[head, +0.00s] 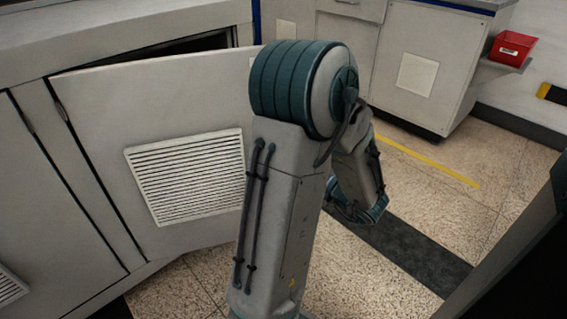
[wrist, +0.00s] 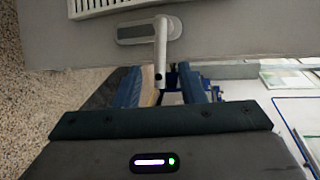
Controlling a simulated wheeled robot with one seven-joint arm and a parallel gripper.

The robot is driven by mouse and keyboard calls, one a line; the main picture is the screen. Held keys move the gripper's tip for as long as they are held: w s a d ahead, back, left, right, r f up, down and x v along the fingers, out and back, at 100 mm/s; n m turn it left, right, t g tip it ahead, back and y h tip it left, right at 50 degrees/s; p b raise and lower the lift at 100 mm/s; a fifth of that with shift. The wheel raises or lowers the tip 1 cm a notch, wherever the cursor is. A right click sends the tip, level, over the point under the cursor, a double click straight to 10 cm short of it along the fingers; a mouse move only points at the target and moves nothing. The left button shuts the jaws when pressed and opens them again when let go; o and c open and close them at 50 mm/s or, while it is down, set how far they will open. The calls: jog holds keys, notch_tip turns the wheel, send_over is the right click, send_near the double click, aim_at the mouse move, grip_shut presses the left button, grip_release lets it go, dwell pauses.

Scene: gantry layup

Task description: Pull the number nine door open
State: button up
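A light grey cabinet door with a white vent grille (head: 95,115) stands ajar in the head view, swung out from its hinges at the left with a dark gap above it. I see no number on it. In the wrist view a grey door face (wrist: 235,30) carries a lever handle (wrist: 162,42) on an oval plate. My gripper (wrist: 162,88) is open, its two blue fingers apart on either side of the lever's end. I cannot tell whether a finger touches it. My arm hides the handle side of the door in the head view, and my gripper does not show there.
A closed cabinet door (head: 50,220) is to the left. Another grey cabinet (head: 435,60) stands at the back right, with a red bin (head: 511,48) on a shelf beside it. Speckled floor (head: 440,190) with a yellow line is open at the right.

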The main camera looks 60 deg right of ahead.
jog(key=p+v, duration=0.1)
jog(key=v, duration=0.7)
jog(key=shift+a, duration=0.15)
